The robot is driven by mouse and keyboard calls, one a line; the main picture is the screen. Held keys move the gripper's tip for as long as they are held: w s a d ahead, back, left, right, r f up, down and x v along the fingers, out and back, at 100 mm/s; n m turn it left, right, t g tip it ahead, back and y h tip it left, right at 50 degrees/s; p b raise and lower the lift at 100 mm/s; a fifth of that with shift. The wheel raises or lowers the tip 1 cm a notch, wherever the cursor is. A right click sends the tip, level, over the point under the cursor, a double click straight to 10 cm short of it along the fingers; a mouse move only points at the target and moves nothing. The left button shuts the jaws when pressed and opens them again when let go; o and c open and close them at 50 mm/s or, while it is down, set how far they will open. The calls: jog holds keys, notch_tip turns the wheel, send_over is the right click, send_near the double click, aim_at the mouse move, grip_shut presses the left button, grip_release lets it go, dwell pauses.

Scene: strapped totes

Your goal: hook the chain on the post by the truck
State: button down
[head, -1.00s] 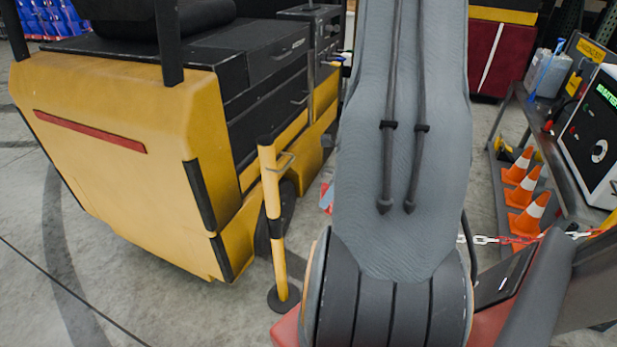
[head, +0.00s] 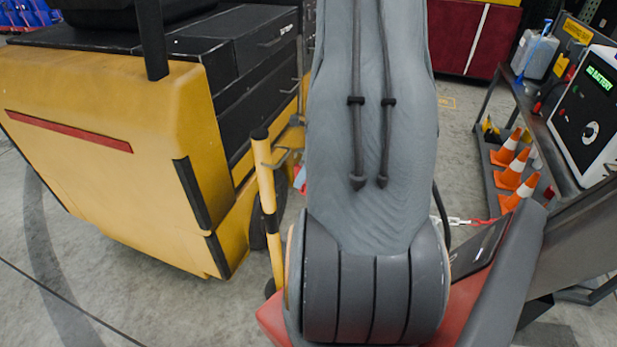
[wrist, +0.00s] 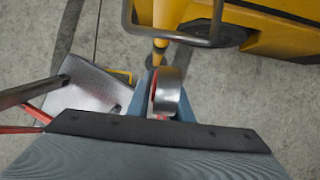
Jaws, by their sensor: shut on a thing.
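The yellow post (head: 266,200) with a black band and a metal loop near its top stands beside the yellow truck (head: 105,170). The post also shows in the wrist view (wrist: 160,48), just beyond my fingertips, with the grey loop (wrist: 180,40) across it. My gripper (wrist: 165,88) has blue fingers shut around a shiny metal piece with red bits, which looks like the end of the chain. It appears apart from the post. A stretch of red and white chain (head: 457,221) shows right of my arm in the head view.
A trolley with orange cones (head: 512,172) and a battery charger (head: 590,112) stands at the right. A red cabinet (head: 475,40) is at the back. A grey plate (wrist: 88,88) lies left of the gripper in the wrist view. Concrete floor is open at front left.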

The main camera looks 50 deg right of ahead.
jog(key=shift+w+a+f+b, duration=0.35)
jog(key=shift+w+f, duration=0.1)
jog(key=shift+w, duration=0.35)
jog(key=shift+w+a+f+b, duration=0.3)
jog(key=shift+w+f+b, duration=0.1)
jog(key=shift+w, duration=0.45)
jog(key=shift+w+a+f+b, duration=0.35)
jog(key=shift+w+f, duration=0.1)
jog(key=shift+w, duration=0.35)
jog(key=c, duration=1.5)
grip_release()
jog(key=shift+r, duration=0.1)
jog(key=p+v, duration=0.1)
jog(key=v, duration=0.6)
jog(key=shift+s+r, duration=0.2)
jog(key=shift+r, duration=0.1)
